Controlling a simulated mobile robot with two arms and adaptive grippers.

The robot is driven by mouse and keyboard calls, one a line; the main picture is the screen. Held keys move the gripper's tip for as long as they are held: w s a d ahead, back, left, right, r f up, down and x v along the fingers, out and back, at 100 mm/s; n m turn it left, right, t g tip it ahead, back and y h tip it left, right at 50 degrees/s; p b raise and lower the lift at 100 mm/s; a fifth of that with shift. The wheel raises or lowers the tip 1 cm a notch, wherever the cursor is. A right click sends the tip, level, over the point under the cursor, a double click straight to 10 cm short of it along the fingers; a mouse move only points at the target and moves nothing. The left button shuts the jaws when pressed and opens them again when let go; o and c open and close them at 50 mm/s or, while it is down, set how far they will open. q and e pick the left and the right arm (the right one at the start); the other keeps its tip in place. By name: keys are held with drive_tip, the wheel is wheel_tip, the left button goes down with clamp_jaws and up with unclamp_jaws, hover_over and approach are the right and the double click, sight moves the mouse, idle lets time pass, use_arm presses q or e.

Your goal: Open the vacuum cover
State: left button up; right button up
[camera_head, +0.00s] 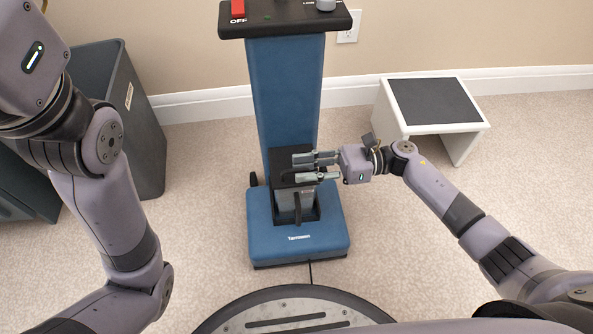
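The vacuum is a tall blue upright unit (283,85) on a blue base (298,243). Its black cover (290,156) is at the lower front of the column, above a recess in the base that shows a grey part (287,202). My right gripper (304,168) reaches in from the right in front of the black cover. Its two fingers are apart, one above the other, with dark surface between them. I cannot tell whether they touch the cover, and they hide part of it. My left arm (105,195) rises at the left; its gripper fingers are out of frame.
A dark grey bin (140,125) stands left of the vacuum. A white step stool (465,127) with a black top stands at the right by the wall. The vacuum's black top panel (285,22) has a red OFF switch (238,8). Carpet lies clear around the base.

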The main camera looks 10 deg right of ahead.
drive_tip(key=shift+a, duration=1.15)
drive_tip(key=shift+c, duration=0.5)
clamp_jaws()
